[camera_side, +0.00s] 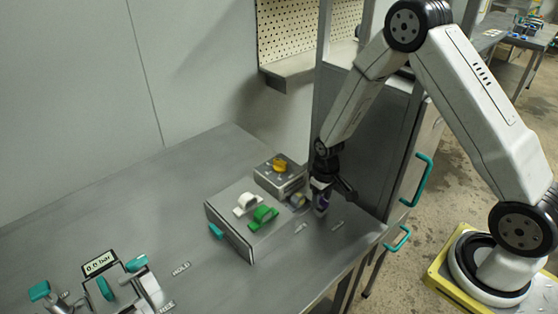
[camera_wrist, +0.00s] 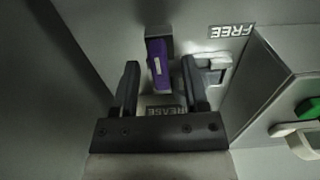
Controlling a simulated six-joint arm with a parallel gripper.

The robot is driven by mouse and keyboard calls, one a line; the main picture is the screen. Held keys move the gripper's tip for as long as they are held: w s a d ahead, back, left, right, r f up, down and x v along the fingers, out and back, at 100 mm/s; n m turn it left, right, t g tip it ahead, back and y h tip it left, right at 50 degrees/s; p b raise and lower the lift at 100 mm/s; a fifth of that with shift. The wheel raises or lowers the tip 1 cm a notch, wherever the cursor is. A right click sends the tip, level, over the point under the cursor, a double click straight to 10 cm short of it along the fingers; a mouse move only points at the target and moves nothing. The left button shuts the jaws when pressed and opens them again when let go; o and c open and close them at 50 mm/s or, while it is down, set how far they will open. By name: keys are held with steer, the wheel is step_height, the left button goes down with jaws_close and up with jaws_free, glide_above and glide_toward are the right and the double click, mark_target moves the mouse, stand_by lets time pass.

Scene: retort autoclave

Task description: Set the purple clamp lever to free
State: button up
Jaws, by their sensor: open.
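The purple clamp lever (camera_wrist: 160,64) shows in the wrist view between the two dark fingers of my gripper (camera_wrist: 160,70). The fingers are open, with a gap on each side of the lever. A FREE label (camera_wrist: 231,31) lies to the right of the lever. A second label (camera_wrist: 168,112), partly hidden, shows behind the gripper base and ends in "EASE".
A grey box (camera_side: 228,238) with white (camera_side: 247,204) and green (camera_side: 263,216) handles stands left of my gripper. A smaller box with a yellow knob (camera_side: 280,166) is behind it. Teal levers and a 0.0 bar display (camera_side: 100,263) are at the front left. A cabinet stands behind my gripper.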

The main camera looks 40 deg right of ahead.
jaws_close()
stand_by(1.3)
